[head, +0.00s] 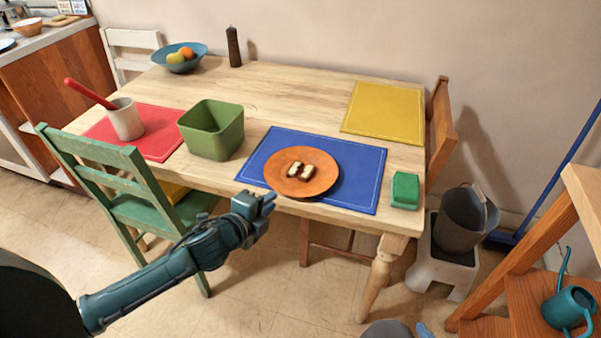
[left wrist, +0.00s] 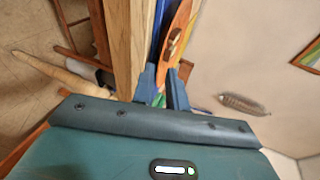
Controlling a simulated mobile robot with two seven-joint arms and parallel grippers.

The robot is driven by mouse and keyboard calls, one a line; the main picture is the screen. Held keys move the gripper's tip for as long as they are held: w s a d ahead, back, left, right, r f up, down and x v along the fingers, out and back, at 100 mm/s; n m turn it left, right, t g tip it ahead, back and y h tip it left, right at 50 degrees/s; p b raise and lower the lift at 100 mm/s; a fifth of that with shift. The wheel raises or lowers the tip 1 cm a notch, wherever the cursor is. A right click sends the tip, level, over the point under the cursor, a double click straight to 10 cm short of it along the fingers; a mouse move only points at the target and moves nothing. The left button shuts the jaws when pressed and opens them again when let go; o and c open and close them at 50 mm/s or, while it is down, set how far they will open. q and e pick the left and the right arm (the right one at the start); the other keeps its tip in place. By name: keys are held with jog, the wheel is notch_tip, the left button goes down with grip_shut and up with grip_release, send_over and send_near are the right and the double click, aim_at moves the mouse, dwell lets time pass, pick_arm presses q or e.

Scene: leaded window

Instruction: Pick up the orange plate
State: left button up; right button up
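The orange plate (head: 325,182) lies flat on the blue placemat (head: 362,176) near the table's front edge, with small pale, dark-edged pieces of food (head: 300,170) on it. My left gripper (head: 268,201) is just in front of the table edge, left of and below the plate in the head view, apart from it. In the left wrist view its two fingers (left wrist: 162,88) are spread with a gap, and the orange plate (left wrist: 184,18) shows beyond them, partly cut off. A grey shape with a blue tip at the head view's bottom edge may be my right gripper (head: 424,330).
A green square bowl (head: 213,131) stands left of the placemat, and a green block (head: 405,191) lies at its right. A green chair (head: 115,175) stands at the front left. A wooden chair (head: 441,125) stands at the table's right end. The table's middle back is clear.

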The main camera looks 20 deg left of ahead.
pick_arm(q)
jog(key=x, duration=0.5)
jog(key=shift+w+r, duration=0.1)
grip_shut()
jog(key=shift+r, duration=0.15)
